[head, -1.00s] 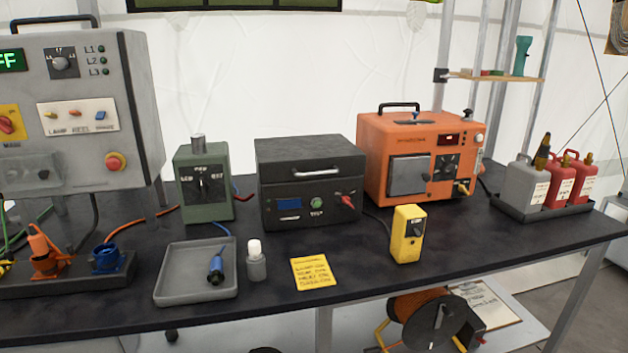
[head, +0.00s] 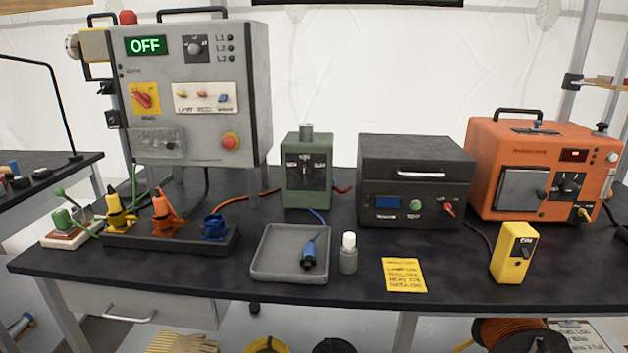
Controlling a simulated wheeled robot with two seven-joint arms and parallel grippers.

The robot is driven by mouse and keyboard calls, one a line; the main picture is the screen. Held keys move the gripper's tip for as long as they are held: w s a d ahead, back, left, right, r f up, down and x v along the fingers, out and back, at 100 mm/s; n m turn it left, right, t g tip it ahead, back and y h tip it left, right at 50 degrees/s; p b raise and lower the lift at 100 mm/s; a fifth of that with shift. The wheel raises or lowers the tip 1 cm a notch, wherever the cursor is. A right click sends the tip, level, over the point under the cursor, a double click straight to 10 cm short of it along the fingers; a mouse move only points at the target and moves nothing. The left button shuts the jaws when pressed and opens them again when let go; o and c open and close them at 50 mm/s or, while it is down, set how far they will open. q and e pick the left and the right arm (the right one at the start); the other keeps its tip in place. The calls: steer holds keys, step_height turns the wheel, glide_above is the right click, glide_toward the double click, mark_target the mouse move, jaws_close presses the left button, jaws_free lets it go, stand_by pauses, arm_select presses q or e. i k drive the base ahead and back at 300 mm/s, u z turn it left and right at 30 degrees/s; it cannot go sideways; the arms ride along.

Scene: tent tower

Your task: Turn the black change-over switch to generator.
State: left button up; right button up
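A green box (head: 294,190) stands on the dark table behind the grey tray. Its front carries a black rotary switch (head: 305,172) with small labels around it, too small to read; its handle looks about upright. A grey cabinet (head: 245,110) stands to the left, with a lit green display (head: 145,46) reading OFF. The cabinet also has a black rotary knob (head: 196,48) at its top and a red rotary handle (head: 144,97) on a yellow plate. I cannot tell from the labels which black knob is the change-over switch. Neither of my grippers is in view.
A grey tray (head: 262,274) holds a blue connector (head: 309,254). A small bottle (head: 348,255), a yellow note (head: 403,276) and a yellow box (head: 512,252) stand or lie near the front. A black unit (head: 410,160) and an orange unit (head: 480,150) stand right.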

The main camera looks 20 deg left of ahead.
mark_target(305, 173)
steer(key=z, duration=2.25)
steer(key=k, duration=1.4)
steer(key=u, duration=2.2)
